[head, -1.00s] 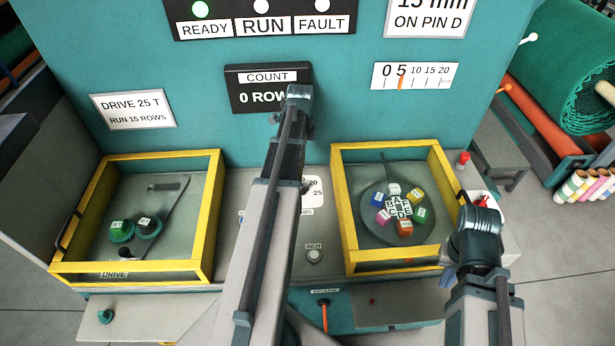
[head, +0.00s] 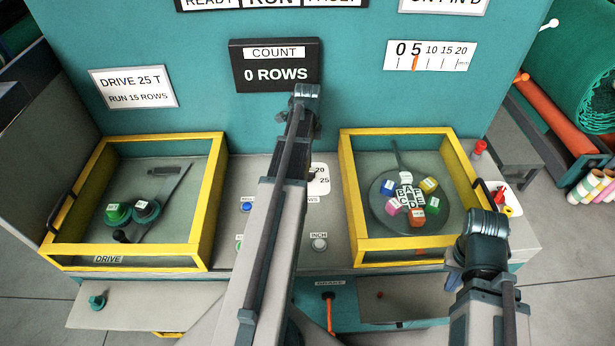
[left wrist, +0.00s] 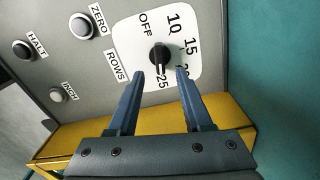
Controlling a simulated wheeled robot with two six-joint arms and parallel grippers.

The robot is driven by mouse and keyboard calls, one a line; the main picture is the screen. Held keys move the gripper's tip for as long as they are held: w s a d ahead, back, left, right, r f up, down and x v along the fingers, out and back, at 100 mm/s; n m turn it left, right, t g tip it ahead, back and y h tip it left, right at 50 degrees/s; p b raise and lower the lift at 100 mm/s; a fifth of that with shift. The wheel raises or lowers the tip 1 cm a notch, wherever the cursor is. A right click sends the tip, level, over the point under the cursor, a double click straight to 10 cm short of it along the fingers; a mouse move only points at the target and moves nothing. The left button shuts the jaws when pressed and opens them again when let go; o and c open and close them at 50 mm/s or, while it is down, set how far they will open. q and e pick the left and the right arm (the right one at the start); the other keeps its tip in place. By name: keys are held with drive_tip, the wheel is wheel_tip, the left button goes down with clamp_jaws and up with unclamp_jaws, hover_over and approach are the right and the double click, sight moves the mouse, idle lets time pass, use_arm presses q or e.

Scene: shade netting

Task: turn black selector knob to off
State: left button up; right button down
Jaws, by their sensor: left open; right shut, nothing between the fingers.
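The black selector knob (left wrist: 160,58) stands on a white dial plate (left wrist: 148,50) marked OFF, 10, 15, 20 and 25, in the left wrist view. Its bar lies roughly between the OFF side and the 25 side; I cannot tell surely which end points. My left gripper (left wrist: 160,74) is open, its blue fingertips on either side of the knob's lower end; contact is unclear. In the head view my left arm hides the knob and left fingers, leaving only the dial plate's right edge (head: 319,180). My right gripper (head: 453,277) is low at the right, partly hidden by its arm, shut and empty.
ZERO (left wrist: 81,25), HALT (left wrist: 24,49) and INCH (left wrist: 55,94) buttons sit beside the dial. Yellow-framed bays, left (head: 214,200) and right (head: 347,195), flank the panel. The count display (head: 275,66) reads 0 ROWS.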

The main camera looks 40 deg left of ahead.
use_arm(q)
wheel_tip(320, 180, down, 7)
drive_tip(key=b, duration=0.5)
drive_tip(key=shift+r+b, duration=0.15)
drive_tip(key=shift+b, duration=0.2)
use_arm(e)
wheel_tip(320, 180, down, 7)
drive_tip(key=shift+r, duration=0.1)
drive_tip(key=shift+r, duration=0.1)
use_arm(q)
clamp_jaws()
